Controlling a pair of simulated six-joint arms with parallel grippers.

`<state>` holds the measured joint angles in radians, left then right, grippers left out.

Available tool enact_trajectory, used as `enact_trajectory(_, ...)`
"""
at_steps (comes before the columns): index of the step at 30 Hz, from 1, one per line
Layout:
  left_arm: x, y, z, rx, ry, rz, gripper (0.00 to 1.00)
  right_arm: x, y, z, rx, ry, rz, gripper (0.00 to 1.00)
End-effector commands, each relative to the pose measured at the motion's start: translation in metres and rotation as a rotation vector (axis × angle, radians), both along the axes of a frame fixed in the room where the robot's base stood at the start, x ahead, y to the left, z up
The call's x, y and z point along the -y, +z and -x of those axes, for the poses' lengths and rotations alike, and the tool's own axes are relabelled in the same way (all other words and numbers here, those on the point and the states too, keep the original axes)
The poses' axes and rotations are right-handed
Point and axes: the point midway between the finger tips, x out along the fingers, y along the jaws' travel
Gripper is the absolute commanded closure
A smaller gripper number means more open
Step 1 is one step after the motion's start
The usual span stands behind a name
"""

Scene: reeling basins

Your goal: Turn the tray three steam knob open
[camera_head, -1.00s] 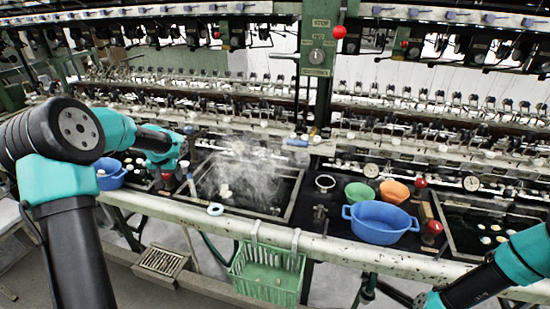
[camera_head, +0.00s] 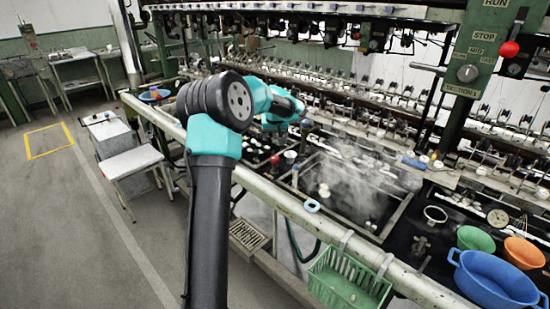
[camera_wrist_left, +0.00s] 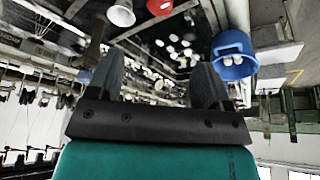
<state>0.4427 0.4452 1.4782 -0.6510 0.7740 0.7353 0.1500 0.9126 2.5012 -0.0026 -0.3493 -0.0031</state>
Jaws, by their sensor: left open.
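A red knob (camera_head: 275,160) stands by the left end of the steaming basin, with a white cup-shaped piece (camera_head: 290,157) beside it. Both also show at the top edge of the left wrist view, the red knob (camera_wrist_left: 160,6) and the white piece (camera_wrist_left: 121,12). No label tells which tray they serve. My left gripper (camera_wrist_left: 158,60) is open and empty, its two dark fingers spread apart. It points over a dark basin (camera_wrist_left: 155,55) with pale cocoons, apart from the red knob. In the head view my own left arm hides its fingertips. My right gripper is out of view.
The steaming basin (camera_head: 385,236) lies right of the knob. A blue basin (camera_head: 495,278), green bowl (camera_head: 475,239) and orange bowl (camera_head: 523,252) stand at right. A green crate (camera_head: 347,283) hangs on the front rail. Open floor lies at left.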

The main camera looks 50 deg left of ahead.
Motion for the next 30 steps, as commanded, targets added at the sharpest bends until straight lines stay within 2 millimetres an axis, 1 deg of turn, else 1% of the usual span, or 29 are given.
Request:
enact_trajectory(1,-0.002,-0.008,-0.001,-0.003,0.001,0.001,0.27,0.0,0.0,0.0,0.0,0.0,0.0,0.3)
enact_trajectory(21,-0.034,-0.112,-0.03,-0.002,0.0,0.002,0.27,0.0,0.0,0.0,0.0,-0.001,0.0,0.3)
enact_trajectory(25,-0.04,-0.129,-0.035,0.0,0.0,0.001,0.27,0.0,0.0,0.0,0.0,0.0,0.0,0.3)
enact_trajectory(30,-0.044,-0.142,-0.038,0.0,0.0,0.001,0.27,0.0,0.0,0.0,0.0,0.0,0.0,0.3)
